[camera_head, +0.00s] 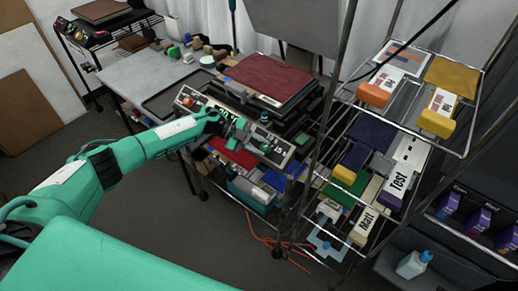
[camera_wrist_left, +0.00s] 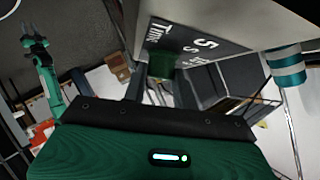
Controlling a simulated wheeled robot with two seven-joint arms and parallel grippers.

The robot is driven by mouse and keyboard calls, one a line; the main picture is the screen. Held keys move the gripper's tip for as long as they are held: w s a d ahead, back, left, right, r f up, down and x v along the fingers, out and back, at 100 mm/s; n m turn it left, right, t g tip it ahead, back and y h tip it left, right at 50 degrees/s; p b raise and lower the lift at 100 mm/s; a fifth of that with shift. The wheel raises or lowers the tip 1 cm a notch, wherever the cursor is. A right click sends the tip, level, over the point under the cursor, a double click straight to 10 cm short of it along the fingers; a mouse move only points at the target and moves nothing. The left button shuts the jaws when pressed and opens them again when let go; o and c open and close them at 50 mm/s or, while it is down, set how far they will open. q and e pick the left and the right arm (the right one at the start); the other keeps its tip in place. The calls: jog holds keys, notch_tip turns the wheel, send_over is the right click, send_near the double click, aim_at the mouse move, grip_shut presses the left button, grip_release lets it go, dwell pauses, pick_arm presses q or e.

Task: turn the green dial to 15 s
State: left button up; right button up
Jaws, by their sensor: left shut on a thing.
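The green dial (camera_wrist_left: 160,62) sits on the dark front panel (camera_wrist_left: 205,52) in the left wrist view. White lettering beside it reads "Time" and "5 s", with further marks partly cut off. My left gripper (camera_head: 238,129) is at the front panel of the machine in the head view. In the left wrist view its two fingers (camera_wrist_left: 160,82) are shut on the green dial, one on each side. The dial's pointer and exact setting cannot be made out. A green arm with a small gripper (camera_wrist_left: 34,35), seemingly my right, shows at the left of that view; its jaws are unclear.
The machine carries a dark red top plate (camera_head: 268,78). A grey table (camera_head: 150,75) stands behind left. Floor in front is mostly clear.

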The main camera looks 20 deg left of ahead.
pick_arm(q)
jog(key=shift+d+m+g+y+b, duration=0.1)
jog(key=shift+m+g+y+b, duration=0.5)
jog(key=shift+m+g, duration=0.4)
jog(key=o, duration=1)
jog(key=shift+w, duration=0.1)
jog(key=shift+r, duration=0.1)
jog(key=shift+a+r, duration=0.15)
jog(key=shift+a, duration=0.3)
jog(key=shift+b+v, duration=2.15)
jog(key=shift+v, duration=4.3)
